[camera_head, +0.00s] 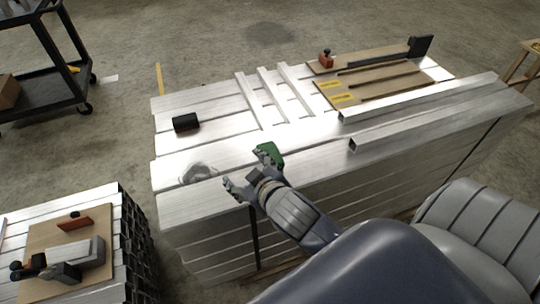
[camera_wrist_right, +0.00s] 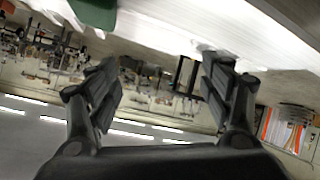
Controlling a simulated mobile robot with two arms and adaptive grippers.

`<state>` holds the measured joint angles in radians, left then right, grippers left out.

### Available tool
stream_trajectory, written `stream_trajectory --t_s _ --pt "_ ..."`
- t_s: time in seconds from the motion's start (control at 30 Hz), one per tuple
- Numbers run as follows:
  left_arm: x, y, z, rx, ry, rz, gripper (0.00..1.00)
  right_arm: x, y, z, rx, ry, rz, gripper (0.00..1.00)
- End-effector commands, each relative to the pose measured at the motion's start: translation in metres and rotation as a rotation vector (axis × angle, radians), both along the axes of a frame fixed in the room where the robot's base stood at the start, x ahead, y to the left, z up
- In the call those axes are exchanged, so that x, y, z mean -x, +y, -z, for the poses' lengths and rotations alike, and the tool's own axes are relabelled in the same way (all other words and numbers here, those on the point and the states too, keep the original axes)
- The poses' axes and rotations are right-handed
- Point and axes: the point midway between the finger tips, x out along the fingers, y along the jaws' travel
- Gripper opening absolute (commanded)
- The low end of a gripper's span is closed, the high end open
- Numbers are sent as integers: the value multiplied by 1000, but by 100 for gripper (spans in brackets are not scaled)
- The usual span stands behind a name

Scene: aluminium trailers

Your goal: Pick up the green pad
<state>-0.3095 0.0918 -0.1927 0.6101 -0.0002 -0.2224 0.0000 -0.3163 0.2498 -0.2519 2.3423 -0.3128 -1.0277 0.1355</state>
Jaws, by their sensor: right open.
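The green pad (camera_head: 270,153) is a small dark green piece on the aluminium trailer top, close beside one finger of my right gripper (camera_head: 246,168). That finger hides part of it. My right gripper is open and low over the near side of the trailer top, with nothing between its fingers. In the right wrist view, the open fingers (camera_wrist_right: 155,88) show apart, and a green piece (camera_wrist_right: 96,12) is cut off by the top edge, outside the finger gap. I cannot tell whether the finger touches the pad. My left gripper is not in view.
A black roll-like object (camera_head: 186,122) and a shiny crumpled-looking item (camera_head: 198,173) lie on the aluminium surface (camera_head: 215,145). Loose bars, a brown board (camera_head: 385,86) and an orange tool (camera_head: 326,58) lie farther right. A black cart (camera_head: 50,95) stands at left.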

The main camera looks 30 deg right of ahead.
Motion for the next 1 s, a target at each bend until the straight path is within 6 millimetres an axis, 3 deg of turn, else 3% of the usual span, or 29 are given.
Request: stream_trajectory --t_s 0.1,0.27,0.3,0.4,0.5,0.63,0.77,0.87,0.97,1.0 --pt "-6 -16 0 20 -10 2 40 -43 13 -50 64 -224 -73 73" --pt "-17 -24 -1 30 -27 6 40 -85 56 -139 187 -600 -264 73" --pt "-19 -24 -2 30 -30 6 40 -90 72 -162 226 -698 -334 73" --pt "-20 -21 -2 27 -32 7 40 -90 118 -205 330 -916 -539 73" --pt "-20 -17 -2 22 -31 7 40 -77 164 -224 448 -1082 -782 73" --pt "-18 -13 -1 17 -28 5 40 -54 208 -211 627 -1193 -1140 73" --pt "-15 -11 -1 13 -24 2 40 -40 219 -162 827 -1152 -1522 73" --pt "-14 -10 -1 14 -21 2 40 -39 196 -115 983 -1003 -1804 73" --pt "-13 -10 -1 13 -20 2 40 -48 145 -71 1125 -745 -2047 73" --pt "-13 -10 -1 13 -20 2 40 -53 118 -58 1174 -616 -2125 73"
